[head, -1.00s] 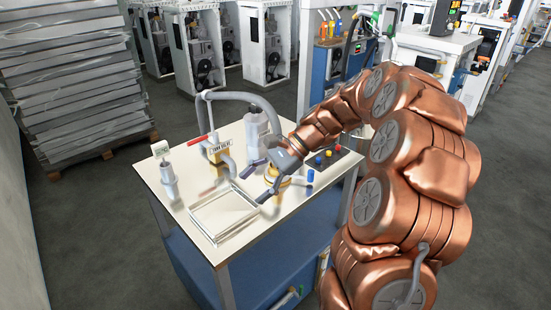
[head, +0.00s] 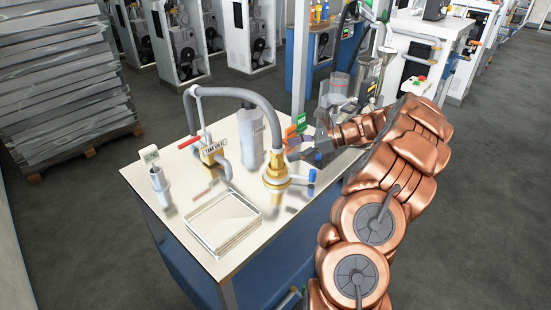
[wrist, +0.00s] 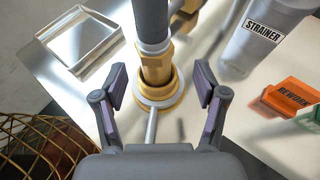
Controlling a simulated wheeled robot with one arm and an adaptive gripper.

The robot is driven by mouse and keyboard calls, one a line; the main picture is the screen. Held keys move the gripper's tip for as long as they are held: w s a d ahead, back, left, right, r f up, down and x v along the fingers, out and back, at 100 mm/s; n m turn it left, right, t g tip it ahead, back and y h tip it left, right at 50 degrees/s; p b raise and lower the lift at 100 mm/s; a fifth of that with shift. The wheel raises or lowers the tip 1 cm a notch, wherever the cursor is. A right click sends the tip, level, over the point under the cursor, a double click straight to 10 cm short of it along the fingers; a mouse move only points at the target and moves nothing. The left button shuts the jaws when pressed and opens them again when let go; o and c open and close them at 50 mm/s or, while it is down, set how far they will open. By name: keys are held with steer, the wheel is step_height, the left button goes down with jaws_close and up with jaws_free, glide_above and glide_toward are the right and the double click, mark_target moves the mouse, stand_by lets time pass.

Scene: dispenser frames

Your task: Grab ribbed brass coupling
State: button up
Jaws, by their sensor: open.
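The brass coupling (head: 276,171) stands upright on the end of a grey hose (head: 240,94), seated in a round brass fitting on the bench top. In the wrist view the coupling (wrist: 156,68) is between my fingers and ahead of them, with the dark hose rising from its top. Its ribs are hard to make out. My gripper (head: 290,149) is open and level, just to the right of the coupling in the head view. In the wrist view my gripper (wrist: 159,84) has a finger on each side, with gaps to the brass.
A shallow tray (head: 222,222) lies at the bench front. An orange rework block (wrist: 291,96) sits right of my fingers.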

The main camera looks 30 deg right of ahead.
mark_target(276, 153)
steer(key=x, duration=0.1)
steer(key=p+x, duration=0.1)
steer(key=x, duration=0.1)
steer(key=r+p+x, duration=0.1)
steer(key=x, duration=0.1)
steer(key=shift+s+a, duration=0.15)
steer(key=shift+a, duration=0.2)
steer(key=shift+a+f, duration=0.15)
jaws_close()
stand_by(0.4)
